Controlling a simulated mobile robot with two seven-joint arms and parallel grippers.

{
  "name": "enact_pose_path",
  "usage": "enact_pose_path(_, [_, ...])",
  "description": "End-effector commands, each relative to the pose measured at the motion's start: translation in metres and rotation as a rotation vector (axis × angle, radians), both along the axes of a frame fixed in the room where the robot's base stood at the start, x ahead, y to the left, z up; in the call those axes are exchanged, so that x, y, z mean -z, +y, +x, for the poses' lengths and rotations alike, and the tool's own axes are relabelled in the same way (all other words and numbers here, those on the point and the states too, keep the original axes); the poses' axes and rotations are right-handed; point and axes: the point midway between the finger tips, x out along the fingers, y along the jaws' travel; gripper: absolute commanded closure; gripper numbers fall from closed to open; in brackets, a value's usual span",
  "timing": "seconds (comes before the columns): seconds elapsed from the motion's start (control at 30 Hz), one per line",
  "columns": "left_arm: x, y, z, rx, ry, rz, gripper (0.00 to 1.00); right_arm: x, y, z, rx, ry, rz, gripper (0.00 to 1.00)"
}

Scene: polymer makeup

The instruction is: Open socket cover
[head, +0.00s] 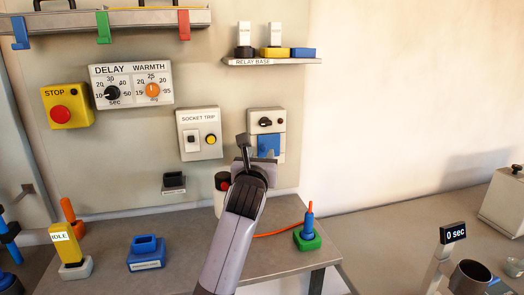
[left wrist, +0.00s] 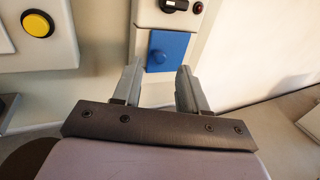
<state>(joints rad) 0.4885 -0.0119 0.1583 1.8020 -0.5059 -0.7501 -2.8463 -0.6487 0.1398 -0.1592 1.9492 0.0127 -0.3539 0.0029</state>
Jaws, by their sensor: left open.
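The socket cover is a blue square flap (head: 268,146) on the lower half of a pale wall box (head: 280,117), below a black rotary switch. In the left wrist view the cover (left wrist: 168,48) looks shut, with a small knob near its lower left. My left gripper (head: 258,153) is in front of the box and partly hides the cover's lower part in the head view. In the left wrist view the left gripper (left wrist: 157,78) is open and empty, its two fingers on either side of the cover's lower edge. I cannot tell whether they touch it. My right gripper is not in view.
A socket trip box (head: 199,133) with a yellow button is left of the cover. A shelf (head: 270,61) juts out above. On the table (head: 200,262) below stand a green base (head: 307,241) with a blue plug and orange cable, and a blue holder (head: 146,252).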

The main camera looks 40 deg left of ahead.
Motion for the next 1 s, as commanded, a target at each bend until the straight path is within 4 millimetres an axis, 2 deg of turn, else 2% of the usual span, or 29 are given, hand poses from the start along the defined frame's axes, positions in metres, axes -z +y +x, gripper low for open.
enact_pose_path(0.1, [-0.001,0.007,0.014,0.0,0.0,-0.002,0.58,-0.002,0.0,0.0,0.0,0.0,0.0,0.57])
enact_pose_path(0.3, [0.0,0.014,0.028,0.0,0.0,-0.001,0.58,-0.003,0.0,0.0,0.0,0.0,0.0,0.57])
enact_pose_path(0.7, [0.0,0.016,0.032,0.001,0.0,0.0,0.58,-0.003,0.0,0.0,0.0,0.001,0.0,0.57])
enact_pose_path(0.73, [0.0,0.016,0.032,0.001,0.0,0.0,0.61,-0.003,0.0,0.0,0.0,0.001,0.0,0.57])
enact_pose_path(0.8, [0.0,0.016,0.032,0.001,0.0,0.0,0.84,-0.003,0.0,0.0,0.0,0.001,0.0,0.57])
enact_pose_path(0.87, [0.0,0.016,0.032,0.001,0.0,0.0,1.0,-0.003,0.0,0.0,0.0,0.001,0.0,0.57])
enact_pose_path(1.0, [0.0,0.016,0.032,0.001,0.0,0.0,1.0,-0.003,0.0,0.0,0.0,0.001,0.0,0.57])
